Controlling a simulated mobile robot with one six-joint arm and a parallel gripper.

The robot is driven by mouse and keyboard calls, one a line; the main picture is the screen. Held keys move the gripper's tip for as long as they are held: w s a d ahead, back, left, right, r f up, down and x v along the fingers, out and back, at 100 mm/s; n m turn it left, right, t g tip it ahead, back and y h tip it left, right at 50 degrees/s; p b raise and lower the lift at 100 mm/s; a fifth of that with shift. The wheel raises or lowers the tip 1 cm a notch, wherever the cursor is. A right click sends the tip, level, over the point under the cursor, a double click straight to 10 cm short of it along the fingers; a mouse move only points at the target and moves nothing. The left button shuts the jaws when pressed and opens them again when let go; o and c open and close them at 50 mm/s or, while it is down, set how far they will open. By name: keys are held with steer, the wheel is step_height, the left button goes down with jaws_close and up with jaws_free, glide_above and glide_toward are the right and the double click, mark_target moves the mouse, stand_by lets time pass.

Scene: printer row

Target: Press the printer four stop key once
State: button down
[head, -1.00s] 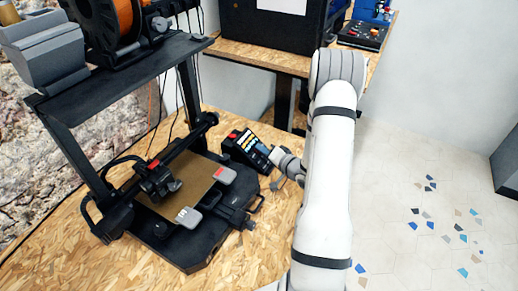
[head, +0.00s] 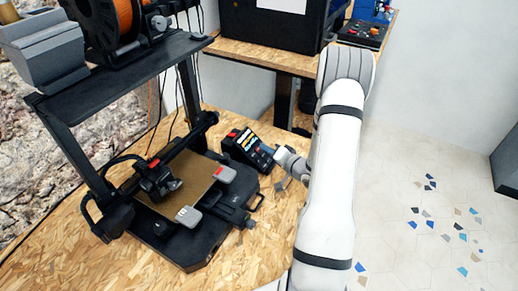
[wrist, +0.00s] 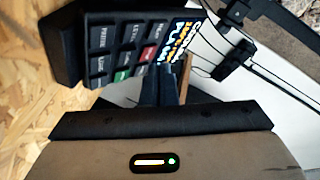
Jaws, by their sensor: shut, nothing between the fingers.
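The printer (head: 165,240) stands on the wood-chip table, with a black control panel (head: 230,157) at its right front corner. The panel also fills the upper part of the wrist view (wrist: 70,45), with a lit display and several dark keys. Among them are a red key (wrist: 148,53) and a green key (wrist: 121,75). The key labels are too blurred to read surely. My gripper (head: 279,155) is shut and empty, just right of the panel. In the wrist view its dark fingers (wrist: 155,88) show below the keys; I cannot tell whether they touch.
An orange spool (head: 122,18) sits on the printer's upper frame. A second table (head: 270,60) behind holds a black box (head: 270,30) and another keypad (head: 362,34). Bare table (head: 265,215) lies in front of my gripper. Open floor lies to the right.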

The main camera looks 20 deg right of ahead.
steer(key=shift+s+d+r+p, duration=0.25)
steer(key=shift+s+r+p, duration=0.15)
steer(key=shift+r, duration=0.2)
steer(key=shift+s+d+r+p, duration=0.3)
steer(key=shift+r+p, duration=0.15)
steer(key=shift+r, duration=0.15)
steer(key=shift+s+d+r+p, duration=0.25)
steer(key=shift+s+r+p, duration=0.15)
steer(key=shift+r, duration=0.2)
steer(key=shift+w, duration=0.1)
steer(key=s+a+r+n+g+h, duration=0.1)
steer(key=a+r+n+g+h, duration=0.1)
steer(key=r+g+h, duration=0.3)
steer(key=s+a+r+n+g+h, duration=0.1)
steer(key=r+n+h, duration=0.1)
steer(key=r, duration=0.5)
steer(key=s+a+r+n+g, duration=0.1)
steer(key=s+a+r+g, duration=0.1)
steer(key=s+a, duration=0.2)
steer(key=s+a+r+n+g, duration=0.1)
steer(key=s+a, duration=0.4)
steer(key=s, duration=0.5)
steer(key=s+a+r+n+g+y, duration=0.1)
steer(key=s+a+r+g, duration=0.2)
steer(key=s, duration=0.5)
steer(key=shift+a+r+n, duration=0.4)
steer(key=shift+a+r, duration=0.3)
steer(key=shift+s, duration=0.1)
